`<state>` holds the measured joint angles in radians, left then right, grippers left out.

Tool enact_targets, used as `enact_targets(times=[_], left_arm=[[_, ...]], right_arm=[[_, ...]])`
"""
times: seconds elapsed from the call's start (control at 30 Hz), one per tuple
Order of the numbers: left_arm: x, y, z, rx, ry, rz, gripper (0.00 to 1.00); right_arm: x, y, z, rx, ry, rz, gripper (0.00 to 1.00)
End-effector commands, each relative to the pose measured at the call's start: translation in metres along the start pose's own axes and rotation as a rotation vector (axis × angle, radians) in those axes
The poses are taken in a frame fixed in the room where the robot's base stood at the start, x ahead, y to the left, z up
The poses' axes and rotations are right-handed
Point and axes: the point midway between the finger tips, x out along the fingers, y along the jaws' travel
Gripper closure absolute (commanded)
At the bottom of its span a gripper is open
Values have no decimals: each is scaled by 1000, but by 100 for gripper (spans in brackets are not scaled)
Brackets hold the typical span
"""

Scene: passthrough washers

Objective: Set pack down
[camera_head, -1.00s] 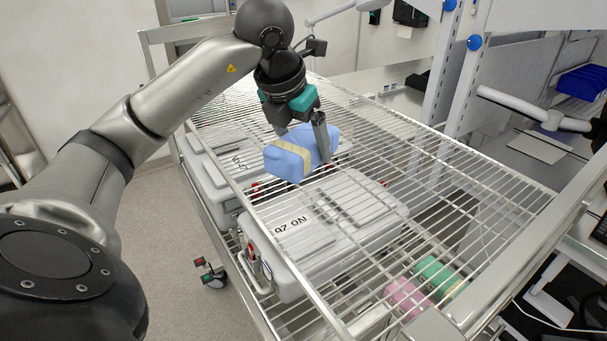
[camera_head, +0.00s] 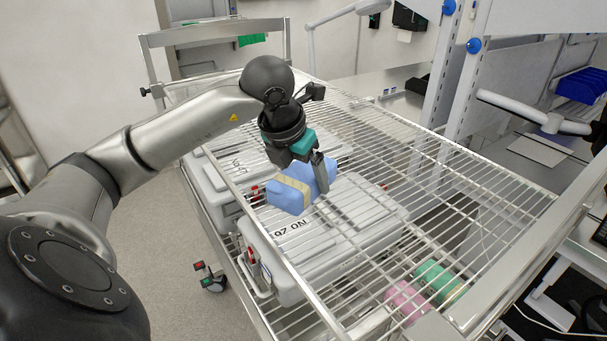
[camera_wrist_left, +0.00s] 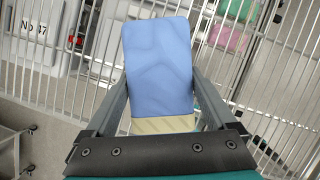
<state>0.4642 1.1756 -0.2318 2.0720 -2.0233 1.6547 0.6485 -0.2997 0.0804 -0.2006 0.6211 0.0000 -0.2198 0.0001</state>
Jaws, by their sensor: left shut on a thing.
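The pack is a blue wrapped bundle (camera_head: 288,196) with a cream band around it. My left gripper (camera_head: 311,182) is shut on it, with one finger showing on its right side. The pack is over the left part of the wire rack shelf (camera_head: 420,170); I cannot tell whether it touches the wires. In the left wrist view the pack (camera_wrist_left: 158,65) sits between the two fingers, its blue end pointing away and the cream band near the palm. My right gripper is not in view.
Grey lidded cases (camera_head: 335,235) sit below the wires. A pink roll (camera_head: 407,300) and a green roll (camera_head: 440,280) lie at the near right, seen through the wires. The shelf's right and far parts are clear. A metal rail (camera_head: 215,33) stands at its far end.

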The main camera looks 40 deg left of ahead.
Motion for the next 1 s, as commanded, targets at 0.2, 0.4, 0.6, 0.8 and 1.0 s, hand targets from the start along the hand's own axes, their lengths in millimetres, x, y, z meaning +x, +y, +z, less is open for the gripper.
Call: enact_targets(times=[0.2,0.4,0.6,0.8,1.0], left_arm=[[1,0,-1,0,0,0,0],[1,0,0,0,0,0,0],[-15,1,2,-1,-5,1,0],[-60,0,2,0,-9,2,0],[-97,0,2,0,-5,1,0]], right_arm=[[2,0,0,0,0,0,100],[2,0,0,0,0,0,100],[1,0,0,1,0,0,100],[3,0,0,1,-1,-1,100],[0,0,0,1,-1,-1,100]])
